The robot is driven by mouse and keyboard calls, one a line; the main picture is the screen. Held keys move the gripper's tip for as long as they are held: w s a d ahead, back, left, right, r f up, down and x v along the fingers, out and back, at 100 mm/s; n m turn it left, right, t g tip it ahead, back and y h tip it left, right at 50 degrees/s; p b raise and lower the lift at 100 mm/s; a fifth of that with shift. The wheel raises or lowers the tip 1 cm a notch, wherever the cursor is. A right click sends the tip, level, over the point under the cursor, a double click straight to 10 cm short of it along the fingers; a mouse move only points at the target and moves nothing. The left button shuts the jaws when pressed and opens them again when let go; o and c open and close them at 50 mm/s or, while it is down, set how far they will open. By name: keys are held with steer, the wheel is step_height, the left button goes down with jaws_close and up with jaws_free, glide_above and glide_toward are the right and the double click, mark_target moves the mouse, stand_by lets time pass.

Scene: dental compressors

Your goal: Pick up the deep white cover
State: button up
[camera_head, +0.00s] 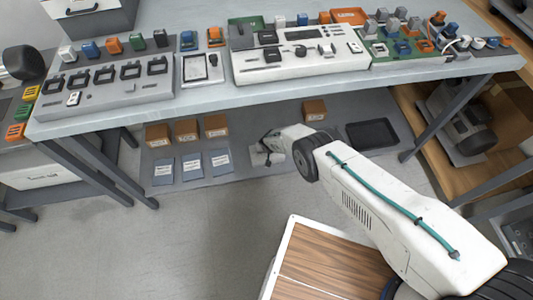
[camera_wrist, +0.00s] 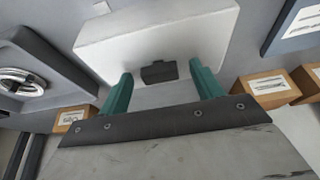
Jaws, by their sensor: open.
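A white, box-like piece (camera_wrist: 190,28), which looks like the deep white cover, fills the upper middle of the wrist view, with a small dark tab (camera_wrist: 158,72) on its near side. My gripper (camera_wrist: 162,85) is open, its two green fingers apart on either side of the tab, close to the cover's near edge. I cannot tell whether the fingers touch it. In the head view my gripper (camera_head: 266,152) is low over the grey shelf under the bench; the cover there is too small and too hidden by my arm to make out clearly.
Labelled brown boxes (camera_head: 187,130) and blue-grey packets (camera_head: 192,166) lie left of my gripper on the shelf. Another brown box (camera_head: 314,110) stands behind it, and a black tray (camera_head: 373,135) lies to the right. The bench top (camera_head: 205,100), crowded with devices, overhangs the shelf.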

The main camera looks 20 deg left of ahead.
steer(key=shift+f, duration=0.1)
jaws_close()
steer(key=shift+a, duration=0.1)
stand_by(0.3)
